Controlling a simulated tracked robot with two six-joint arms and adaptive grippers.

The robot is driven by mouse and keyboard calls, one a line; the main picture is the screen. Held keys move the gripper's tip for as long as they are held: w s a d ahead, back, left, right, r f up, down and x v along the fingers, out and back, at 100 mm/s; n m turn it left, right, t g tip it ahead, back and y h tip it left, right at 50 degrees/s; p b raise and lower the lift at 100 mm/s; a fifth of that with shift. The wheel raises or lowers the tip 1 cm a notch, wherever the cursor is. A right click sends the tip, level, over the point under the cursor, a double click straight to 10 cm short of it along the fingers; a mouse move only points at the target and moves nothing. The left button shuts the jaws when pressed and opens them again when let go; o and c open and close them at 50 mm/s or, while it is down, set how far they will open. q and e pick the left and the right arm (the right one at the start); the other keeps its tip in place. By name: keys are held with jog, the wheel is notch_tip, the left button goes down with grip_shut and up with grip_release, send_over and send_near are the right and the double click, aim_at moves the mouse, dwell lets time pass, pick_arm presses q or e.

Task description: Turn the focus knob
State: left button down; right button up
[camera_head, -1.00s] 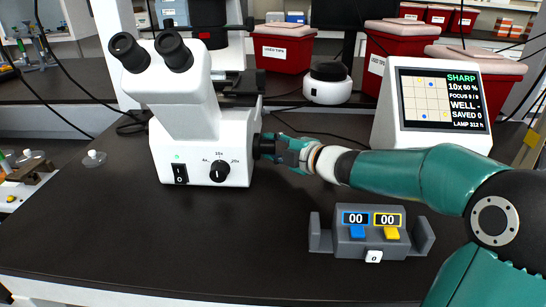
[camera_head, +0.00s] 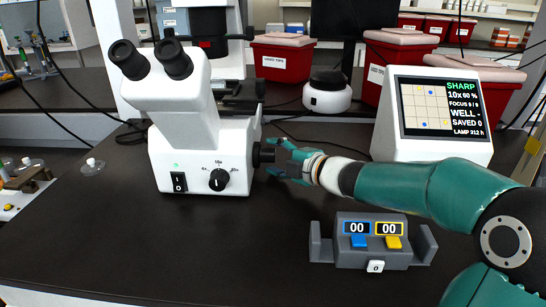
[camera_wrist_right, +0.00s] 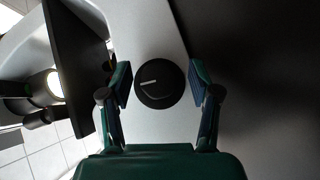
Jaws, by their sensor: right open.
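The white microscope (camera_head: 205,130) stands on the dark bench. Its black focus knob (camera_head: 263,154) sticks out of the base's right side. In the right wrist view the knob (camera_wrist_right: 158,92) shows face-on as a black disc with a white line pointing left. My left gripper is out of view.
A grey counter (camera_head: 372,242) with blue and yellow buttons sits below my right forearm. A white round device (camera_head: 327,98) and red bins (camera_head: 283,60) stand behind. The bench front left of the counter is clear.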

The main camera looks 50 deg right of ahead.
jog(key=v, duration=1.1)
jog(key=shift+f, duration=0.1)
jog(key=shift+s, duration=0.15)
dwell(1.6)
